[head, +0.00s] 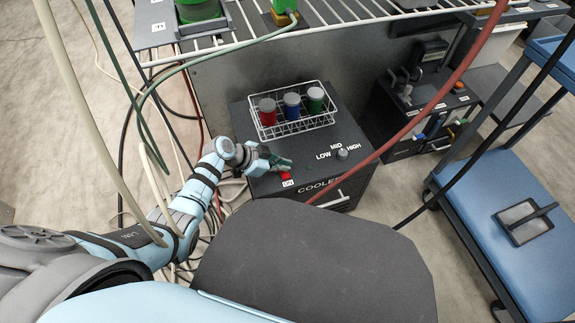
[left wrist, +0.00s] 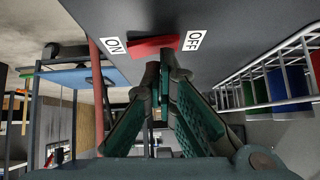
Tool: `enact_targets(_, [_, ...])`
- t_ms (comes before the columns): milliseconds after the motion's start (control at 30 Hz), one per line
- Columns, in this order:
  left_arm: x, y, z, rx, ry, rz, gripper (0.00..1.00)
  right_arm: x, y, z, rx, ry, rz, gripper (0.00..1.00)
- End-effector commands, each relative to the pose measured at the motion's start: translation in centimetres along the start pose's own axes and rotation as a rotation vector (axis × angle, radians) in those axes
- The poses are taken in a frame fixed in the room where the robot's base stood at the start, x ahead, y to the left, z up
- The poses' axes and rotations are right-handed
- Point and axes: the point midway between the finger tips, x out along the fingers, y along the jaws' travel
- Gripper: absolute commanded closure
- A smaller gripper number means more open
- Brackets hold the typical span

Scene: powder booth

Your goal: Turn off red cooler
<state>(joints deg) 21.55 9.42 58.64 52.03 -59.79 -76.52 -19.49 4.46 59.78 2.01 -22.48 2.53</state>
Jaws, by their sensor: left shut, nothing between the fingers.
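The dark grey cooler (head: 322,167) stands on the floor in the middle of the head view, with a LOW/MID/HIGH knob (head: 342,154) on its top. Its red rocker switch (head: 285,175) is near the front left edge of the top; the ON label shows in front of it. In the left wrist view the red switch (left wrist: 150,46) lies between the ON and OFF labels. My left gripper (head: 287,163) is shut and empty, its green fingertips at the switch, nearer the OFF side. I cannot tell whether they touch it or which way the rocker is tilted.
A white wire basket (head: 294,127) with red, blue and green cups sits on the cooler, behind the left gripper. A wire shelf (head: 330,20) hangs above. Hoses and cables run around the left arm. A blue cart (head: 510,215) stands at the right.

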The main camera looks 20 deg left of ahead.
Motion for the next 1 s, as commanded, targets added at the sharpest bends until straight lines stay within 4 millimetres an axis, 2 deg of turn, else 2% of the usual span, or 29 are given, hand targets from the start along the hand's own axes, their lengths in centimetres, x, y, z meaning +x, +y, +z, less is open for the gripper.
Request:
enact_targets(233, [-0.1, 0.2, 0.1, 0.0, -0.003, 0.0, 1.0, -0.3, 0.1, -0.3, 0.0, 0.005, 0.0, 0.6])
enact_targets(500, [-0.2, 1.6, -0.2, 0.0, -0.002, 0.003, 1.0, -1.2, 0.2, -0.6, 0.001, 0.004, 0.001, 0.6])
enact_targets(800, [-0.1, 1.6, -0.1, 0.002, -0.002, 0.0, 1.0, -1.2, 0.2, -0.5, 0.0, 0.003, 0.0, 0.6])
enact_targets(1000, [-0.1, 1.6, -0.1, 0.002, -0.002, 0.0, 1.0, -0.9, 0.5, 0.6, -0.013, -0.016, 0.008, 0.6])
